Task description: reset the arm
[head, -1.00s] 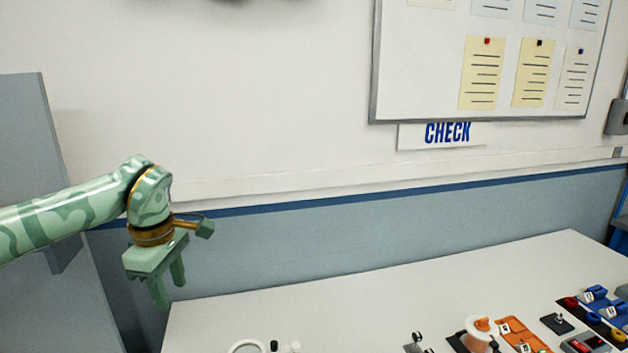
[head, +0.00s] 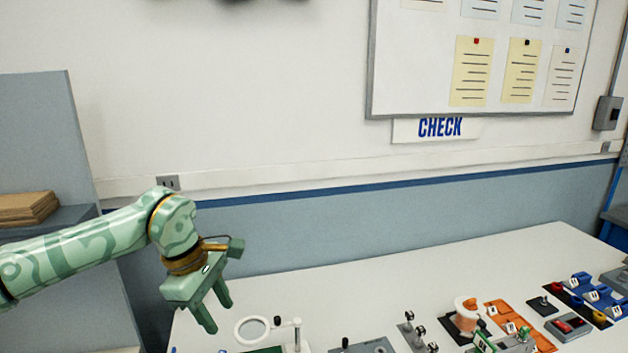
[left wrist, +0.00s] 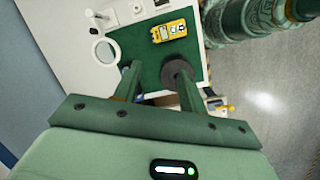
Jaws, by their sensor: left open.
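My left gripper (head: 214,312) is open and empty in the head view, pointing down above the left end of the white table (head: 350,290). In the left wrist view its two fingers (left wrist: 155,82) stand apart over a green mat (left wrist: 145,45). A yellow device (left wrist: 169,31) lies on the mat beyond the fingers, apart from them. A dark round object (left wrist: 176,70) shows near the right finger; I cannot tell whether they touch. My right gripper is not in view.
A ring-shaped magnifier (head: 252,329) stands near the left gripper. A spool (head: 466,315), orange trays (head: 505,316) and blue holders (head: 580,280) crowd the table's right side. The table's back middle is clear. A whiteboard (head: 420,60) hangs on the wall.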

